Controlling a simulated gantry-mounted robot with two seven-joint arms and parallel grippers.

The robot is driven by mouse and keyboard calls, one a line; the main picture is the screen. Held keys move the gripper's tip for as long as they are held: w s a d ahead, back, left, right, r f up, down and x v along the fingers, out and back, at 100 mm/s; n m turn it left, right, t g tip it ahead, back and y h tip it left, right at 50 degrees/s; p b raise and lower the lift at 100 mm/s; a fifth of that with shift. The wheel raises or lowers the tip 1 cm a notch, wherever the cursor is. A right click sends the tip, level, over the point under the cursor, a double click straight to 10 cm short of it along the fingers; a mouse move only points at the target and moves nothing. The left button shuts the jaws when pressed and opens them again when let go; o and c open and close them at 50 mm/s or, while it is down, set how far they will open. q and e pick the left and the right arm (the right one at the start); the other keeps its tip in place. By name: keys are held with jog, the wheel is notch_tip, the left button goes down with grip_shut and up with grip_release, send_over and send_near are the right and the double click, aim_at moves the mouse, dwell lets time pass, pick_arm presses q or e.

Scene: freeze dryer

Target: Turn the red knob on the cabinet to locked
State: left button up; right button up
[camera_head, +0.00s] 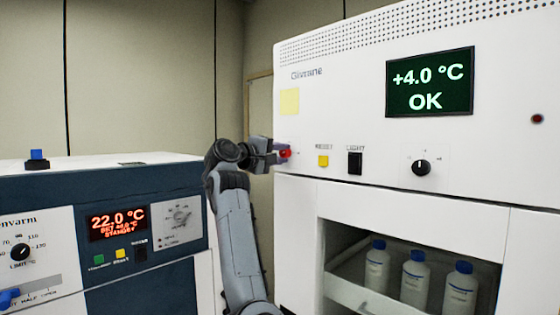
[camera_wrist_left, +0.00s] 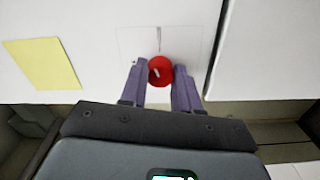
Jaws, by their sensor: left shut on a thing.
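The red knob (camera_head: 285,153) is on the front panel of the white cabinet (camera_head: 330,100), near its left edge. In the left wrist view the knob (camera_wrist_left: 161,71) is a round red disc with a short pale mark on its face, on a square plate with a dark line beyond it. My left gripper (camera_head: 277,152) reaches the knob from the left. Its two fingers (camera_wrist_left: 161,80) are on either side of the knob and shut on it. The knob's sides are partly hidden by the fingers. My right gripper is not in view.
A yellow note (camera_head: 289,101) is above the knob. A yellow button (camera_head: 323,161), a black switch (camera_head: 355,163) and a black dial (camera_head: 420,167) are to its right. Several white bottles (camera_head: 414,278) stand in the open bay below. A blue-and-white unit (camera_head: 150,185) stands at left.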

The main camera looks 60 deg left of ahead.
pick_arm(q)
jog(key=shift+m+b, duration=0.75)
jog(key=shift+m, duration=1.45)
jog(key=o, duration=1.1)
jog(key=shift+c, duration=0.2)
jog(key=shift+s+d+b, duration=0.15)
jog(key=shift+s+b, duration=0.25)
jog(key=shift+s, duration=0.2)
jog(key=b+v, duration=0.2)
jog(key=v, duration=0.7)
jog(key=shift+s+b, duration=0.25)
jog(key=shift+b, duration=0.1)
